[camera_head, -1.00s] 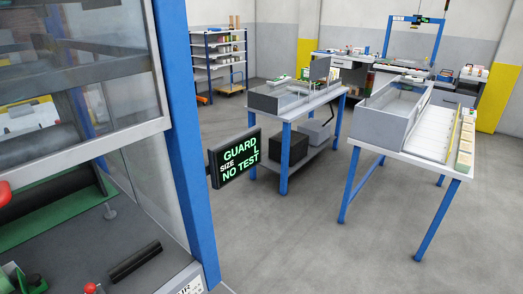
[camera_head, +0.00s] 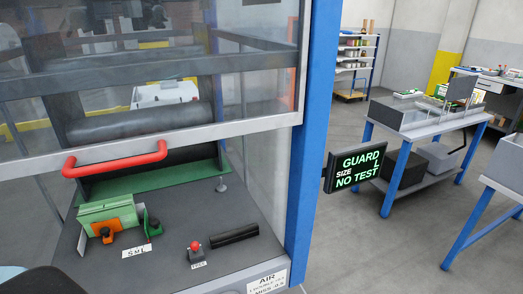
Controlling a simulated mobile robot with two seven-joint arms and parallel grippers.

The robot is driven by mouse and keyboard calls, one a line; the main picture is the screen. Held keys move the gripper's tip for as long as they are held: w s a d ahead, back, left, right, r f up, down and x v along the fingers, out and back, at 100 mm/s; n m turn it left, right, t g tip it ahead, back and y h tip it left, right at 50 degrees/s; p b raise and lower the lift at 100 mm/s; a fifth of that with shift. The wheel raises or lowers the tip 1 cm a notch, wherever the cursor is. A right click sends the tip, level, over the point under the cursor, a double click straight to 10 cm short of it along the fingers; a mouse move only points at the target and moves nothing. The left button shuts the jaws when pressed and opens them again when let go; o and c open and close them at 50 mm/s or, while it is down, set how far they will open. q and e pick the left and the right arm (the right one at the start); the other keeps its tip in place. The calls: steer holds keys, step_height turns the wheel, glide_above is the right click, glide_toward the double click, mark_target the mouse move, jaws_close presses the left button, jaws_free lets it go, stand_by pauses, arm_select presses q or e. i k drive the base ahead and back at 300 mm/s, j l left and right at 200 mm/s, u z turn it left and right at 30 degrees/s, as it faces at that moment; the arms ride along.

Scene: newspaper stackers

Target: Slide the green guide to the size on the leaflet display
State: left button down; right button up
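Inside the machine, a small dark-green upright piece (camera_head: 152,225), which looks like the green guide, stands on the grey deck to the right of a light-green block (camera_head: 106,210) with an orange front. A white label (camera_head: 136,251) reading "S M L" lies in front of it. I cannot tell exactly which letter the guide lines up with. Neither of my grippers is in view.
A clear guard with a red handle (camera_head: 115,158) hangs above the deck, with open space below its lower bar. A red button (camera_head: 195,247) and a dark bar (camera_head: 234,235) are right of the guide. The blue post (camera_head: 314,130) bounds the machine's right side.

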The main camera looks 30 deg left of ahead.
mark_target(155, 228)
steer(key=u, duration=1.75)
steer(key=j, duration=0.1)
